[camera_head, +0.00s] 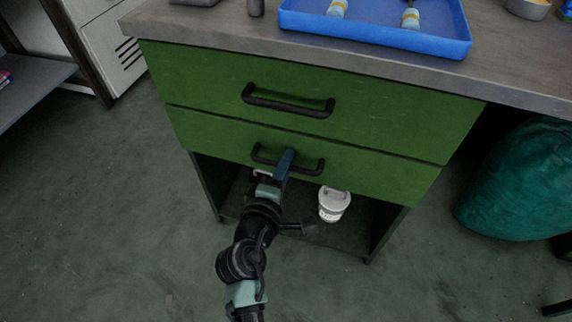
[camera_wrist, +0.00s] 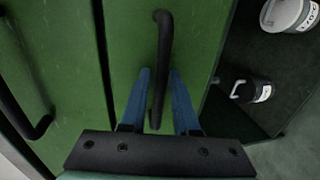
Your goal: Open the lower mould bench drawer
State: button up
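The mould bench has two green drawers with black bar handles. The lower drawer (camera_head: 375,172) looks shut, with its front about flush with the upper drawer (camera_head: 400,115). My gripper (camera_head: 284,160) is at the left-middle part of the lower handle (camera_head: 313,170). In the wrist view, the blue fingers of my gripper (camera_wrist: 160,80) stand on either side of the lower handle (camera_wrist: 163,50). Gaps show between the handle and both fingers, so the gripper is open around it. In the head view the gripper hides part of the handle.
Under the drawers is an open shelf with a white tub (camera_head: 333,205); the wrist view also shows a dark labelled container (camera_wrist: 250,90). A blue tray (camera_head: 375,38) sits on the grey benchtop (camera_head: 200,27). A teal sack (camera_head: 520,185) stands at right. Floor in front is clear.

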grip_shut()
dwell(1.3)
